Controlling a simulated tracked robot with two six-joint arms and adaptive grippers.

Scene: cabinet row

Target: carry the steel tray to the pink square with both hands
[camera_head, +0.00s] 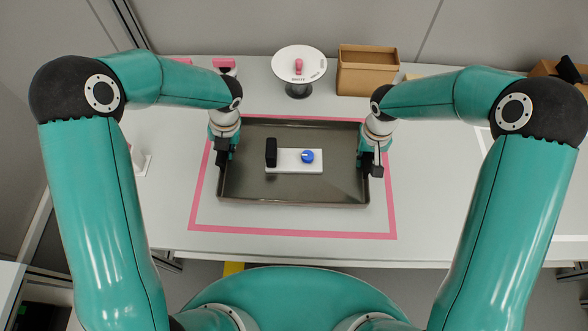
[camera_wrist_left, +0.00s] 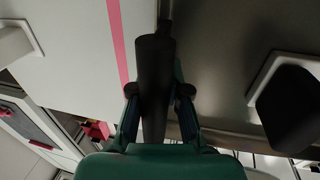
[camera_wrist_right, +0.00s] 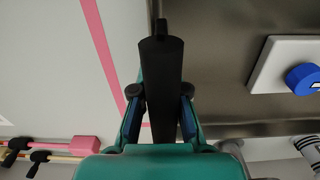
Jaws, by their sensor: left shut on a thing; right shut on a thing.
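The steel tray (camera_head: 240,187) is a dark, shallow pan with a raised rim. In the head view it appears within the pink square outline (camera_head: 290,234), close to its back edge, with more bare room at the front. I cannot tell whether it touches the table. My left gripper (camera_head: 223,157) is shut on the black handle (camera_wrist_left: 153,85) at the tray's left side. My right gripper (camera_head: 374,162) is shut on the black handle (camera_wrist_right: 163,80) at its right side. On the tray lies a white plate (camera_head: 294,168) with a black block (camera_head: 271,152) and blue knob (camera_head: 307,156).
Behind the tray stand a round white dish (camera_head: 285,65) on a dark foot, holding a pink piece, and a cardboard box (camera_head: 372,72). A small white item (camera_head: 143,165) is at the left.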

